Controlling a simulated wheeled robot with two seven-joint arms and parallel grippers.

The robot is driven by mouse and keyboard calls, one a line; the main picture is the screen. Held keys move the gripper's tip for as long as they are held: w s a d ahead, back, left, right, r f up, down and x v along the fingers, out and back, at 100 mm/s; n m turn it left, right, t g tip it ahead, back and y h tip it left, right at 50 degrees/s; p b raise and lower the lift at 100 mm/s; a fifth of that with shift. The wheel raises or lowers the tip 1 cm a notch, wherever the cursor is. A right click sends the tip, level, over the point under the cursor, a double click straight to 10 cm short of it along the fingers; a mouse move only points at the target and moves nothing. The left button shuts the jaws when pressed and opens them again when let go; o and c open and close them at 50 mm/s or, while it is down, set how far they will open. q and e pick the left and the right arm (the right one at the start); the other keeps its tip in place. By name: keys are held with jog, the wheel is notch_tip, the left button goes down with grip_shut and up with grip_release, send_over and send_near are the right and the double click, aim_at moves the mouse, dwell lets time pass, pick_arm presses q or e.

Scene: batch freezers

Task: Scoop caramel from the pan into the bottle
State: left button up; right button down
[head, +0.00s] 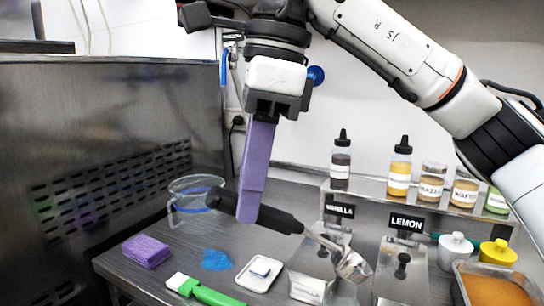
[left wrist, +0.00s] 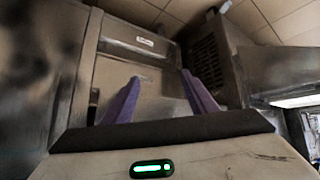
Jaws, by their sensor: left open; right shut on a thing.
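My right gripper (head: 247,215) points down at the centre of the head view, its purple fingers shut on the black handle of a scoop (head: 278,217). The scoop slants down to the right, and its metal bowl (head: 354,267) hangs in front of the metal containers. The pan (head: 459,279) with orange-brown caramel (head: 497,290) is at the lower right, partly cut off. A bottle with a black cap and amber contents (head: 399,172) stands on the shelf; I cannot tell which bottle the task means. My left gripper (left wrist: 160,100) is open and empty in the left wrist view.
Metal containers labelled VANILLA (head: 339,211) and LEMON (head: 405,223) stand below the shelf (head: 390,199). A clear jug (head: 190,205), purple sponge (head: 146,250), green brush (head: 205,292) and white dish (head: 260,274) occupy the counter. A freezer (head: 110,130) blocks the left.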

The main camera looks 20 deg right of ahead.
pick_arm(q)
notch_tip(320, 180, up, 8)
jog(key=s+a+p, duration=0.1)
jog(key=p, duration=0.8)
jog(key=shift+s+a+f, duration=0.15)
jog(key=shift+a+f, duration=0.05)
pick_arm(e)
jog(key=w+a+f+g+h, duration=0.1)
jog(key=a+f+h, duration=0.3)
jog(key=f+h, duration=0.1)
jog(key=shift+w+g, duration=0.2)
jog(key=shift+g, duration=0.2)
jog(key=shift+a+f, duration=0.1)
